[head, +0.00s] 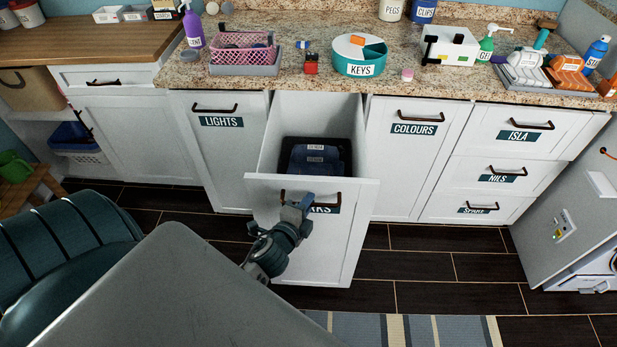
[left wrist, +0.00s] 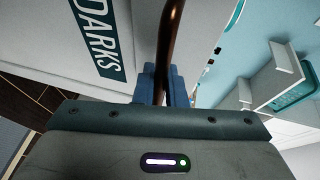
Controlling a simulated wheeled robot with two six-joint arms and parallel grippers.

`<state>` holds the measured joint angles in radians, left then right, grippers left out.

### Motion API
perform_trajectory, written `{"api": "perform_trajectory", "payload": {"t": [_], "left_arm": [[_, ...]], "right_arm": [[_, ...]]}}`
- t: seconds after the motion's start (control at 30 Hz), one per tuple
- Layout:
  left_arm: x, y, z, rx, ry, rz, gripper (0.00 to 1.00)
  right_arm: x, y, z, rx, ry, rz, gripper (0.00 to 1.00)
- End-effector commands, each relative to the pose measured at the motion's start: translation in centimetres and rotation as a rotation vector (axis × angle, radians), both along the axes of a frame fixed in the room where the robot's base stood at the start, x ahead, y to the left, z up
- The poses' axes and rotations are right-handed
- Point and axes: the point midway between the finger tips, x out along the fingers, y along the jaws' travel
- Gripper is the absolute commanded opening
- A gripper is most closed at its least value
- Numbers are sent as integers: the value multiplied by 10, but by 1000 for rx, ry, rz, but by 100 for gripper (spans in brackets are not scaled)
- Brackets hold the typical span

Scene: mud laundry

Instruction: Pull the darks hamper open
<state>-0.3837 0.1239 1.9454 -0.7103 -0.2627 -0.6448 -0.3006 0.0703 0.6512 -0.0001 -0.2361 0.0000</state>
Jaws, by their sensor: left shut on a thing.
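The darks hamper (head: 335,240) is a white pull-out front between the lights and colours fronts. It stands out from the cabinet row, and its open top shows a dark bin with folded dark blue cloth (head: 318,160) inside. Its label, partly hidden by my gripper in the head view, reads DARKS in the left wrist view (left wrist: 97,38). My left gripper (head: 296,207) is at the dark bronze handle (left wrist: 170,40), with its blue fingers (left wrist: 162,85) shut on the bar. My right gripper is not in view.
The lights (head: 222,150) and colours (head: 415,155) hampers on either side are shut. The drawers (head: 515,140) labelled Isla and Nils are shut. The granite counter (head: 290,75) above holds a pink basket and a keys tub. A striped rug (head: 400,330) lies on the dark floor.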

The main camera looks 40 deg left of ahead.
Motion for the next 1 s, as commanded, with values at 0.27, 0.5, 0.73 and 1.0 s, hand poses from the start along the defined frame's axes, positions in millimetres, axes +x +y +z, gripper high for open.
{"api": "perform_trajectory", "payload": {"t": [0.27, 0.5, 0.73, 1.0], "left_arm": [[-17, -10, -1, 0, 2, 0, 0], [-18, -11, -1, 0, 1, 0, 0], [-18, -11, -1, 0, 1, -1, 26], [-17, -11, 0, 0, 0, -1, 32]], "right_arm": [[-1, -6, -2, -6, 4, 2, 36], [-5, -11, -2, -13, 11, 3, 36], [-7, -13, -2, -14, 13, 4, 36], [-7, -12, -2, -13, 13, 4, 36]]}}
